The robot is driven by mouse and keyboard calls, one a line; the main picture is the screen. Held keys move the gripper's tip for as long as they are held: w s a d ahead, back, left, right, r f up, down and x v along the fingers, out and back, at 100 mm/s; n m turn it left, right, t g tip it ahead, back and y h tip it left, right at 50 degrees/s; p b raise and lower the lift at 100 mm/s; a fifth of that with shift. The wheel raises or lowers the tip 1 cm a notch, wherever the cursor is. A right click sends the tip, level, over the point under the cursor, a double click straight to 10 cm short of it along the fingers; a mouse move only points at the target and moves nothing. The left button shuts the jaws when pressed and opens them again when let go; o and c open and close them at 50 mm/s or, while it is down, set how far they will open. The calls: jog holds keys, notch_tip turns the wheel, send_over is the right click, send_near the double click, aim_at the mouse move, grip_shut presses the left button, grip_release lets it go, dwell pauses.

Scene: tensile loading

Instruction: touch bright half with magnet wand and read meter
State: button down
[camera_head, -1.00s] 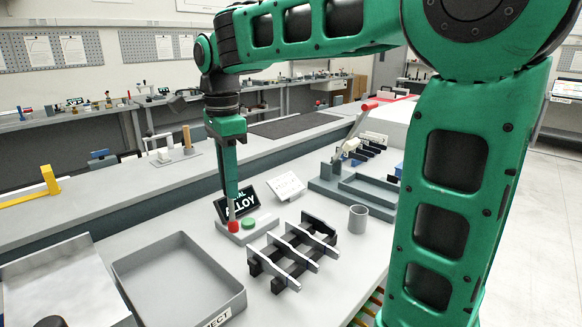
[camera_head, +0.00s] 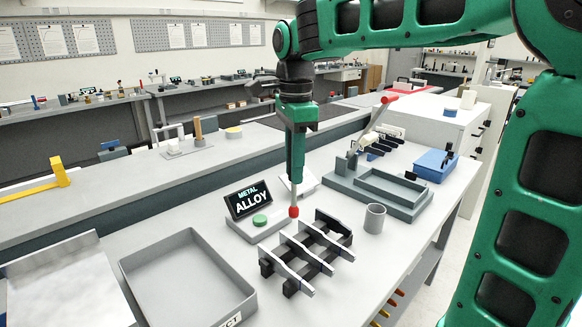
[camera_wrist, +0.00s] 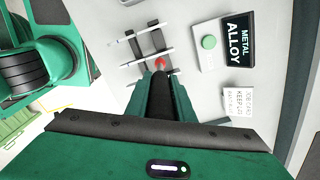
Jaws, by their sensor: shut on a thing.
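My gripper (camera_head: 295,180) points down and is shut on a thin wand with a red tip (camera_head: 293,212). The tip is beside the meter and near the back of the rack; I cannot tell whether it touches anything. The red tip also shows in the wrist view (camera_wrist: 160,64), over the rack's end. The meter (camera_head: 247,200) has a dark display reading "METAL ALLOY", and a green button (camera_head: 260,220) on its base. Silver-edged bars (camera_head: 325,240) lie across the dark rack (camera_head: 268,262). I cannot tell which piece is the bright half.
A grey open tray (camera_head: 185,237) stands at the left front. A grey cup (camera_head: 375,218) stands right of the rack. A grey fixture with a recess (camera_head: 392,190) and a blue box (camera_head: 435,163) are farther right. A white card (camera_head: 308,181) lies behind the wand.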

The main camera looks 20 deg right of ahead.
aim_at(294, 209)
jog(key=shift+s+f, duration=0.1)
jog(key=shift+f, duration=3.45)
jog(key=shift+r, duration=0.1)
jog(key=shift+r, duration=3.45)
